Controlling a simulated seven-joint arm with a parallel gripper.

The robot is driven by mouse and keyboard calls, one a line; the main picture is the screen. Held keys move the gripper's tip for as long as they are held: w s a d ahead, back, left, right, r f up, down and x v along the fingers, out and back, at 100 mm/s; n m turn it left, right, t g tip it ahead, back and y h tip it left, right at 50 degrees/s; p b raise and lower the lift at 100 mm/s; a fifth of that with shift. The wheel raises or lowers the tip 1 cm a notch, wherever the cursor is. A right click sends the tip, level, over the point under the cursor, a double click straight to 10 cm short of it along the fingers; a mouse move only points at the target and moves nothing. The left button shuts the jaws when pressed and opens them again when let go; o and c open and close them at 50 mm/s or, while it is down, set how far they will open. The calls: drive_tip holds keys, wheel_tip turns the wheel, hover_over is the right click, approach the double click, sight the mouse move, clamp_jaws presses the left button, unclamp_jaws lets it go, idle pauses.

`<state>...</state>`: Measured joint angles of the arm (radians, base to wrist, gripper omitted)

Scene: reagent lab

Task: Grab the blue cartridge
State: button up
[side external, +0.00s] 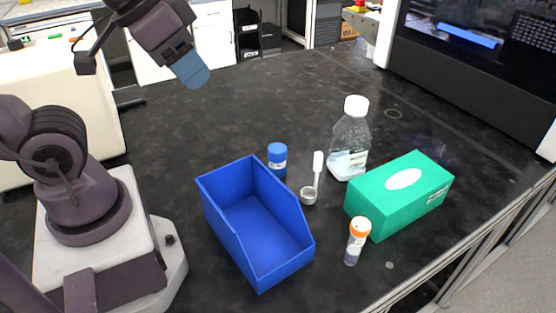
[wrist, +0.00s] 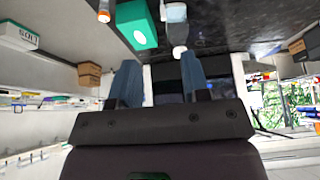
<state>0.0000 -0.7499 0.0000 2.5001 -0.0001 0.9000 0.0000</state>
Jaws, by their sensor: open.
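A small blue cylinder (side external: 277,160) with a label band stands upright on the black bench, just behind the blue bin; it is the thing that best fits the blue cartridge. I cannot make it out in the wrist view. My gripper (side external: 192,70) is high above the bench at the upper left of the side view, well apart from the cylinder. In the wrist view my gripper (wrist: 160,62) shows two blue fingers spread apart with nothing between them.
An open blue bin (side external: 218,213) stands in front of the cylinder. To its right are a white scoop (side external: 317,168), a clear bottle (side external: 349,145), a green box (side external: 402,200) and an orange-capped vial (side external: 358,232). The bench behind the cylinder is clear.

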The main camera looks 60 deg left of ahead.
drive_tip(key=o, duration=0.7)
